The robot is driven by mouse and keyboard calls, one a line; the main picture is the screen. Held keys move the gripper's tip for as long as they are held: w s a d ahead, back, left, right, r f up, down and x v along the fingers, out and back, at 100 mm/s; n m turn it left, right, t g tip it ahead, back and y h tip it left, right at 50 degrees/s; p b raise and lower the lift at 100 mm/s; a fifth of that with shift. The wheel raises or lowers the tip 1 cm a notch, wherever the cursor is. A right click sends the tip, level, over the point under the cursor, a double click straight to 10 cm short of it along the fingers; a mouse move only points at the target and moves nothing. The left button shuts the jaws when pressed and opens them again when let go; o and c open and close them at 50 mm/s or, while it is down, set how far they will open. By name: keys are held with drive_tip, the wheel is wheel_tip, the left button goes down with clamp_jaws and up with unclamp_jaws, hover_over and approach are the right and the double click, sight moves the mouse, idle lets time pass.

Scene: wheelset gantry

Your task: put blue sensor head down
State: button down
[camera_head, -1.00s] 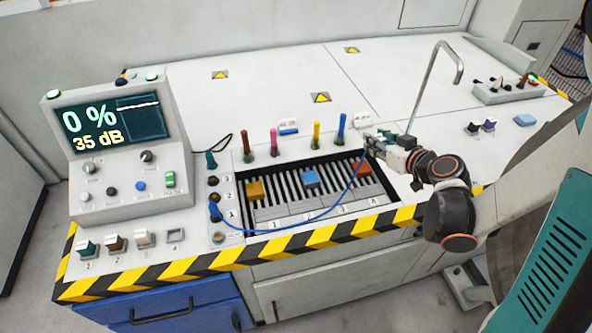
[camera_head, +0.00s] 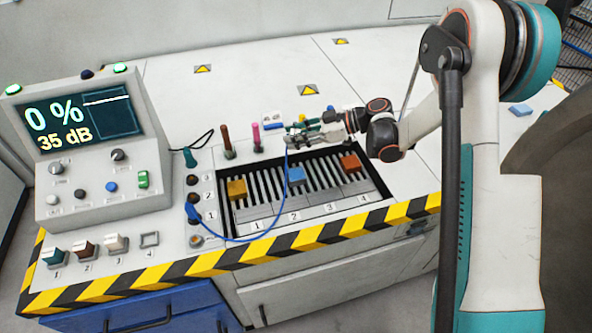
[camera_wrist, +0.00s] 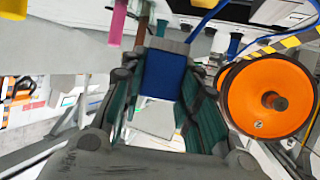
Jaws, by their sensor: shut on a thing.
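The blue sensor head (camera_wrist: 163,75) shows in the wrist view as a blue block between the two fingers of my gripper (camera_wrist: 160,98). In the head view my gripper (camera_head: 296,137) is at the back edge of the slotted bay (camera_head: 252,228), by the row of coloured posts. The sensor head itself is hard to make out there. A blue cable (camera_head: 240,240) runs from a socket beside number 1, droops across the bay front and rises to my gripper. Whether the head touches anything below is not clear.
A display console (camera_head: 85,150) stands left. An orange disc (camera_wrist: 268,98) is close right in the wrist view.

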wheel_tip(320, 180, down, 13)
drive_tip(key=b, duration=0.4)
drive_tip(key=shift+r, duration=0.2)
drive_tip(key=c, duration=1.2)
unclamp_jaws()
